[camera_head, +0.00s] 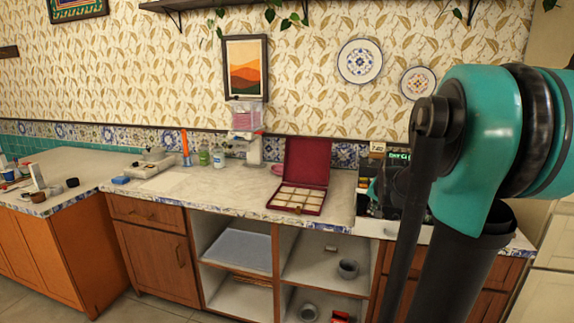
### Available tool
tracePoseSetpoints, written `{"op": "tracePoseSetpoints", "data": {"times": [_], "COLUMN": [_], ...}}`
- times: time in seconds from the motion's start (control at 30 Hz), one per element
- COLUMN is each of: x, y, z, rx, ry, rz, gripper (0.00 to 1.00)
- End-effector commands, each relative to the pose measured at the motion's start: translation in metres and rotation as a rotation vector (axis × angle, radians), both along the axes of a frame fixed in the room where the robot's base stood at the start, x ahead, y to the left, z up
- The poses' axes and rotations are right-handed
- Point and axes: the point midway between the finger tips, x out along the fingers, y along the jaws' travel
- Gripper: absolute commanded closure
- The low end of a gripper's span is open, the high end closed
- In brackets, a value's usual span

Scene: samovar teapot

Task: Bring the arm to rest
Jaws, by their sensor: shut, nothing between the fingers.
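My arm (482,135) fills the right side of the view. It has a large teal and black joint, and dark links run down from it to the bottom edge. The end of the arm cannot be made out, so my gripper does not show. The arm hides part of the counter's right end and the dark machine with a green display (399,154) behind it.
An open red box with compartments (299,178) stands on the counter (240,184), left of my arm. A scale-like white device (247,132), bottles (218,157) and an orange candle-like stick (185,143) stand farther left.

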Motion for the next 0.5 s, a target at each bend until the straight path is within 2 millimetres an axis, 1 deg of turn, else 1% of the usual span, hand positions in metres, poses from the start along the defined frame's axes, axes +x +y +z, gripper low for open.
{"op": "tracePoseSetpoints", "data": {"times": [0.03,0.07,0.17,0.2,0.27,0.3,0.4,0.5], "x": [-0.021,-0.034,-0.087,-0.11,-0.142,-0.163,-0.208,-0.239], "y": [0.015,0.024,0.052,0.063,0.075,0.082,0.094,0.101], "z": [-0.012,-0.02,-0.051,-0.064,-0.083,-0.095,-0.12,-0.137], "rx": [-0.019,-0.033,-0.086,-0.108,-0.141,-0.16,-0.202,-0.229], "ry": [0.022,0.04,0.099,0.124,0.159,0.18,0.227,0.257], "rz": [0.044,0.074,0.189,0.237,0.305,0.347,0.439,0.503], "gripper": [1.0,1.0,1.0,1.0,1.0,1.0,1.0,1.0]}}
